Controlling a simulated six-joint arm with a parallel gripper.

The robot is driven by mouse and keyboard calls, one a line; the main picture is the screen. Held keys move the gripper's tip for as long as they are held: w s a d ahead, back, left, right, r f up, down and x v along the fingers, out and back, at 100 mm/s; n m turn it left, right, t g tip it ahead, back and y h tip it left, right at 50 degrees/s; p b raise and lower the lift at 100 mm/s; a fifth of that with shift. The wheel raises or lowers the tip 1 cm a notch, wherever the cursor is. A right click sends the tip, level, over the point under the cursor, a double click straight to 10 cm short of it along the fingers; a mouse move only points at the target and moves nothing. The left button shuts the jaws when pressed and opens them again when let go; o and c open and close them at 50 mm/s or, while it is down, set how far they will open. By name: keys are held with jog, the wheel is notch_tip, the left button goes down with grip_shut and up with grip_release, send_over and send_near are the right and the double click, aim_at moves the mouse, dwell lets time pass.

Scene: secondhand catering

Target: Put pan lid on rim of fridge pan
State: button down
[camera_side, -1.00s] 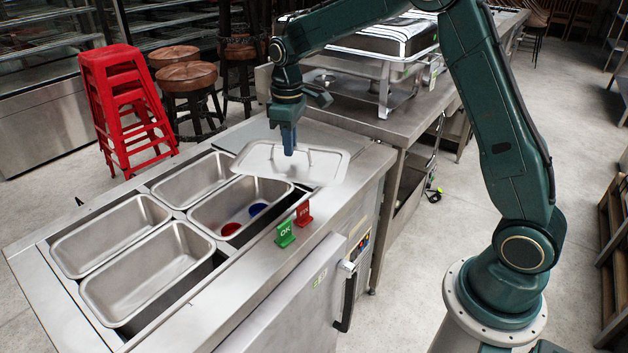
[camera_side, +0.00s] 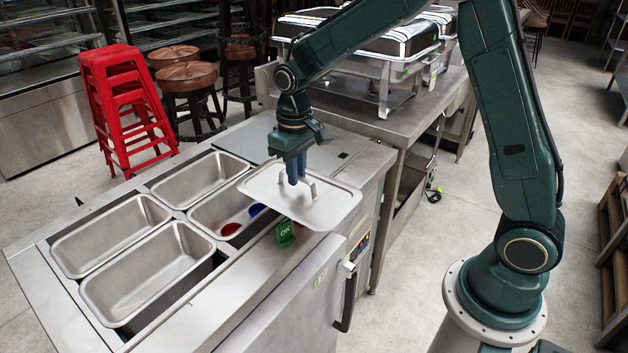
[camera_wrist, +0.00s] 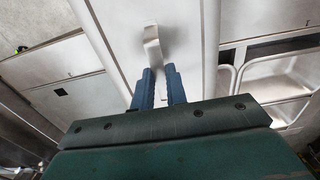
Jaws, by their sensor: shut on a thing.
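The pan lid (camera_side: 325,205) is a flat metal sheet with a raised handle. My gripper (camera_side: 294,178) is shut on the lid's handle and holds the lid off the counter. In the wrist view the handle (camera_wrist: 153,45) runs between the blue fingers of my gripper (camera_wrist: 159,82). The lid (camera_wrist: 130,18) also shows there, partly cut off. The fridge pan (camera_side: 208,212), with a red and a blue thing inside, sits in the counter below and left of the lid. The lid hides its right end in the side view, and I cannot tell the height between them.
Several other empty metal pans (camera_side: 150,270) fill the counter wells. A green OK sign (camera_side: 285,233) stands on the counter's front ledge, close to the lid's near edge. A chafing dish (camera_side: 360,48) stands on the table behind. The counter right of the pans (camera_side: 350,150) is mostly bare.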

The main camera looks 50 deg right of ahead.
jog(key=w+r, duration=0.1)
jog(key=w, duration=0.2)
jog(key=w+r, duration=0.2)
jog(key=w+a+r, duration=0.1)
jog(key=w+r, duration=0.1)
jog(key=w, duration=0.1)
jog(key=shift+w+a, duration=0.1)
jog(key=shift+w, duration=0.25)
notch_tip(320, 180, up, 5)
send_over(240, 182)
jog(key=w+d, duration=0.3)
jog(key=shift+w+a+r, duration=0.1)
jog(key=shift+w+r, duration=0.05)
jog(key=shift+r, duration=0.35)
jog(key=shift+w+a+r, duration=0.1)
jog(key=shift+w+r, duration=0.05)
jog(key=shift+r, duration=0.35)
notch_tip(240, 182, down, 16)
jog(key=shift+r, duration=0.15)
jog(key=shift+f, duration=2.15)
